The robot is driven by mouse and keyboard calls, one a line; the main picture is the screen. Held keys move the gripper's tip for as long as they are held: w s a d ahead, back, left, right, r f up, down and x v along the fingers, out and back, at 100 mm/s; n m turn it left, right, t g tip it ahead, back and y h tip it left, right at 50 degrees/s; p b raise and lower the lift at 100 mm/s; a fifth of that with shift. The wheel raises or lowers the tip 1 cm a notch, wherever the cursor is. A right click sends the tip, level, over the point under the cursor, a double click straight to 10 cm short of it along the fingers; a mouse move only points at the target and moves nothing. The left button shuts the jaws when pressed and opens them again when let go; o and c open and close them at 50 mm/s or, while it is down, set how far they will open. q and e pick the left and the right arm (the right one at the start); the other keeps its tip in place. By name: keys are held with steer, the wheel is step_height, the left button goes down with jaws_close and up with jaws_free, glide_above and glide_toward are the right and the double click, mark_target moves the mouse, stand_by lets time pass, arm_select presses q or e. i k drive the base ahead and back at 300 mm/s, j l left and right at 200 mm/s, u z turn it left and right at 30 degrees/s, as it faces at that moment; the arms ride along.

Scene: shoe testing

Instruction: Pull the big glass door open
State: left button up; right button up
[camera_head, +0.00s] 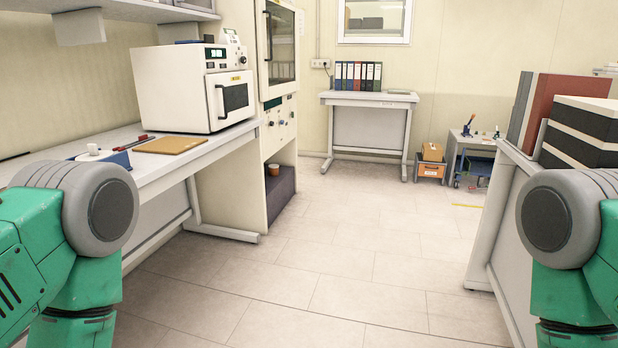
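A tall cream cabinet stands left of centre, past the left bench. Its upper part has a glass door (282,45) with a dark pane in a pale frame. The door looks shut, and its top is cut off by the picture edge. Below it is a panel with knobs (280,124) and an open lower bay. Only the green and grey upper parts of my two arms show, at the lower left and lower right, well away from the door. Neither gripper is in view.
A right bench (508,200) holds dark and red-brown boards and stacked black blocks (583,125). The tiled floor (340,250) between is clear. A table with binders (370,98) stands at the back.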

mark_target(267, 93)
steer(key=i, duration=2)
steer(key=i+z, duration=0.1)
steer(key=i, duration=0.65)
steer(key=i+j+z, duration=0.1)
steer(key=i, duration=0.65)
steer(key=i+j+z, duration=0.1)
steer(key=i+j, duration=0.15)
steer(key=i, duration=0.5)
